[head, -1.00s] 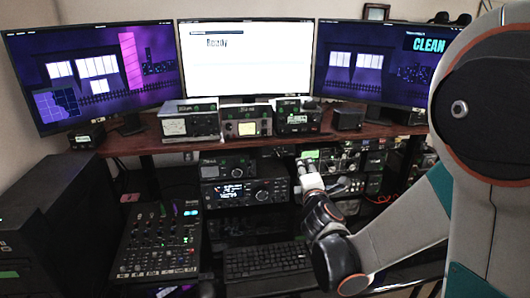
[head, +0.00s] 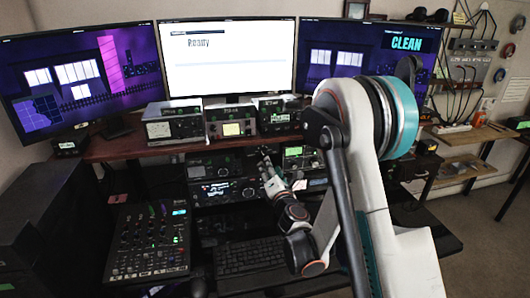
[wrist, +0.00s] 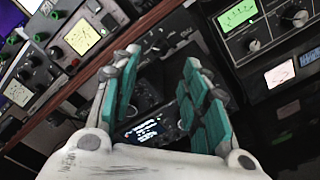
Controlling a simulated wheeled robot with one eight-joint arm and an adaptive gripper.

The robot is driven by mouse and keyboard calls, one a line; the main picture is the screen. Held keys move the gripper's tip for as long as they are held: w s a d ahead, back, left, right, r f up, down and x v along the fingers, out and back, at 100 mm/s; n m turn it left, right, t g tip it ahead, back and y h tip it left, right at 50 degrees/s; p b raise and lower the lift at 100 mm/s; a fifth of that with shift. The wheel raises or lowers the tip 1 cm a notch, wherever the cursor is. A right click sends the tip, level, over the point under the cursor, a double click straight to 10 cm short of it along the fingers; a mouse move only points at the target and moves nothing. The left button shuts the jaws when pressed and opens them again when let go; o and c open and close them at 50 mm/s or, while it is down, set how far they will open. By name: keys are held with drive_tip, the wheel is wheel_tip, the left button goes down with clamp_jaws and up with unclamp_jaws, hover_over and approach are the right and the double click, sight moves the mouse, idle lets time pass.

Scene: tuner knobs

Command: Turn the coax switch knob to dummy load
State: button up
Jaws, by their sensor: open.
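My gripper (head: 266,162) is in front of the gear below the wooden shelf, near the gap between the left and right stacks. In the wrist view its teal-padded fingers (wrist: 165,85) are spread apart with nothing between them. A dark unit (head: 222,163) sits above the radio with the lit display (head: 222,190). In the wrist view dark knobbed gear (wrist: 153,45) and the radio's display (wrist: 145,131) show beyond and between the fingers, apart from them. The labels are too small to read, so I cannot tell for sure which unit is the coax switch or where its knob points.
A green-lit meter unit with knobs (wrist: 238,14) stands right of the fingers. The wooden shelf (head: 130,150) carries several metered boxes (head: 173,122). A mixer (head: 150,240) and keyboard (head: 250,256) lie below. Three monitors (head: 225,57) stand behind.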

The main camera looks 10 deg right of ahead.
sight(264, 155)
drive_tip(key=w+b, duration=0.1)
drive_tip(key=w, duration=0.6)
drive_tip(key=shift+w+b, duration=0.1)
drive_tip(key=shift+b, duration=0.2)
drive_tip(key=shift+w, duration=0.6)
clamp_jaws()
